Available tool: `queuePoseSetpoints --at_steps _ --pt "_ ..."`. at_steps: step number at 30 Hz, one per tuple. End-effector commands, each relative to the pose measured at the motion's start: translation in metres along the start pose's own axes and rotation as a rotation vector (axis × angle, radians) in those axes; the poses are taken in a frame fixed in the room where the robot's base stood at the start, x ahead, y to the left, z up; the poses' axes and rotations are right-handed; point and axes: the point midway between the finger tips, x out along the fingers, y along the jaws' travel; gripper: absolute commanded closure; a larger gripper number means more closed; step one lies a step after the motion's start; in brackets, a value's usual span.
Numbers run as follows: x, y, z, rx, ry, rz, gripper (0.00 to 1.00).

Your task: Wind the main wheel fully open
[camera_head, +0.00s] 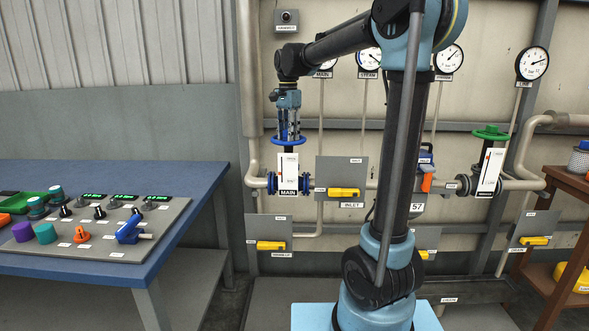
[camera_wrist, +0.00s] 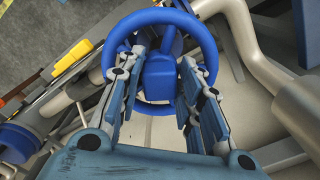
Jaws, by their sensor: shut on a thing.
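The blue main wheel (camera_head: 289,141) sits on top of the valve labelled MAIN, left of the middle in the head view. My gripper (camera_head: 289,127) points straight down onto it from above. In the wrist view the wheel (camera_wrist: 160,77) shows as a blue ring with a blocky hub and a spoke. My gripper's (camera_wrist: 162,66) fingers reach inside the ring, one on each side of the hub, and are shut on the wheel. The exact contact points are partly hidden. A white indicator plate (camera_head: 289,172) with a thin scale stands below the wheel.
A panel with a yellow handle (camera_head: 343,192) is close right of the main valve. A green wheel (camera_head: 490,133) tops another valve at the right. A blue bench (camera_head: 190,178) with a control board is at the left. Pipes and gauges line the wall.

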Motion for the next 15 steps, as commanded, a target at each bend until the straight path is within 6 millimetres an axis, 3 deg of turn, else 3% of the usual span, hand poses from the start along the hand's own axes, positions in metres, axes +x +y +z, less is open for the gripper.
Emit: queuePoseSetpoints --at_steps 15 --pt "-0.0005 -0.0012 -0.0019 -0.530 0.004 -0.002 0.88"
